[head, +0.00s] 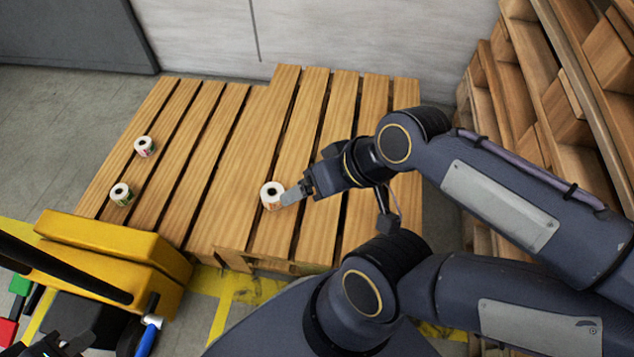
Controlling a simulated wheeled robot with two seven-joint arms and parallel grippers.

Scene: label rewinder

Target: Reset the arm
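Two more label rolls (144,147) (121,194) stand on the left part of the wooden pallet (230,130). A yellow machine (110,255) is at the lower left. Stacked wooden pallets (540,90) stand close on the right, and a pale wall (330,35) is behind.

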